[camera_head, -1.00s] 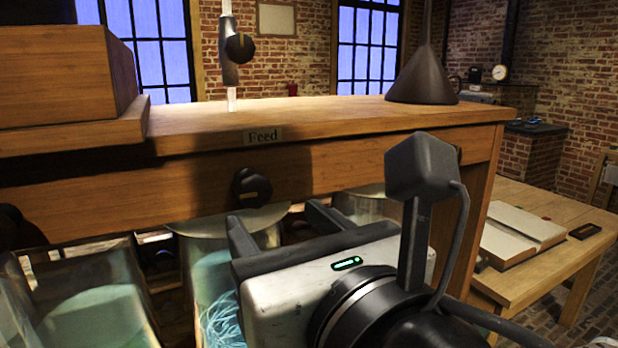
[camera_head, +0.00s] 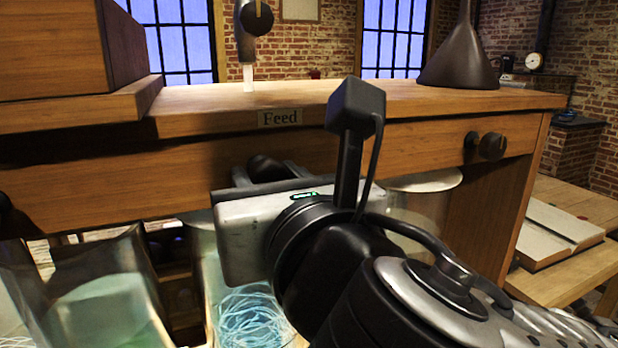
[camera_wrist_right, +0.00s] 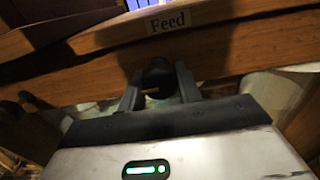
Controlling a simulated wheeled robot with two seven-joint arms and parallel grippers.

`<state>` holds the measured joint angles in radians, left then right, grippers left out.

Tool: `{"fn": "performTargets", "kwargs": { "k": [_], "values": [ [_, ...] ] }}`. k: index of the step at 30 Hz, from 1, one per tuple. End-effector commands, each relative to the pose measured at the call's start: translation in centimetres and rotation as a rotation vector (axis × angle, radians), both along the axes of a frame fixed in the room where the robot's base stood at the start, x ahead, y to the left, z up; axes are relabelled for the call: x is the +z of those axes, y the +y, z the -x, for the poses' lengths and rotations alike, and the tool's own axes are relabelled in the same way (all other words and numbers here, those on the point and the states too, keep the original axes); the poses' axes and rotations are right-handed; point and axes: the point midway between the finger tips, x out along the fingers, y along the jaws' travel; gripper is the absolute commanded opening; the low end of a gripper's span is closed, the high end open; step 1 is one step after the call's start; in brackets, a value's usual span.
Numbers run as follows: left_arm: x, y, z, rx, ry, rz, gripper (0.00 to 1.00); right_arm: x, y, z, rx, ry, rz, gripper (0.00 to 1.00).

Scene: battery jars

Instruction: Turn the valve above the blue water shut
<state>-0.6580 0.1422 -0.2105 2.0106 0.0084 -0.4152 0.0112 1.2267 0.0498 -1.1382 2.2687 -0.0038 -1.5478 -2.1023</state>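The dark round valve knob (camera_head: 264,167) is on the front of the wooden bench, below the "Feed" label (camera_head: 280,118). The jar with blue water (camera_head: 245,312) stands below it, with pale blue strands in it. My right gripper (camera_head: 268,173) is level with the knob, its fingers on either side of it. In the right wrist view the knob (camera_wrist_right: 158,76) shows between the fingertips (camera_wrist_right: 158,88). The fingers look open; I cannot tell whether they touch the knob. The gripper's body hides the top of the jar. My left gripper is not in view.
Another dark knob (camera_head: 491,146) is on the bench front at right. A jar with greenish water (camera_head: 105,300) stands at left. A dark funnel (camera_head: 458,60) and a tap (camera_head: 247,40) are above the bench.

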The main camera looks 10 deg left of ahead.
Motion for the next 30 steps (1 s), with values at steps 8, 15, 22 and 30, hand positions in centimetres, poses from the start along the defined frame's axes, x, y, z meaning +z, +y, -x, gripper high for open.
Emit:
{"fn": "performTargets", "kwargs": {
  "k": [8, 15, 22, 30],
  "values": [
    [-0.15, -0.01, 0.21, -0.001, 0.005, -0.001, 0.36, -0.02, -0.03, -0.01, -0.001, 0.005, -0.006, 0.11],
    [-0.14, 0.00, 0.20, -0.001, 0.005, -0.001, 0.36, -0.05, 0.00, 0.01, 0.000, 0.051, -0.073, 0.12],
    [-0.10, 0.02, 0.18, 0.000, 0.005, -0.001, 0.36, -0.09, 0.06, 0.04, 0.000, 0.150, -0.216, 0.12],
    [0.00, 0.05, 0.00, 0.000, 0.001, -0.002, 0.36, -0.07, 0.09, 0.06, -0.001, 0.293, -0.429, 0.12]
  ]
}}
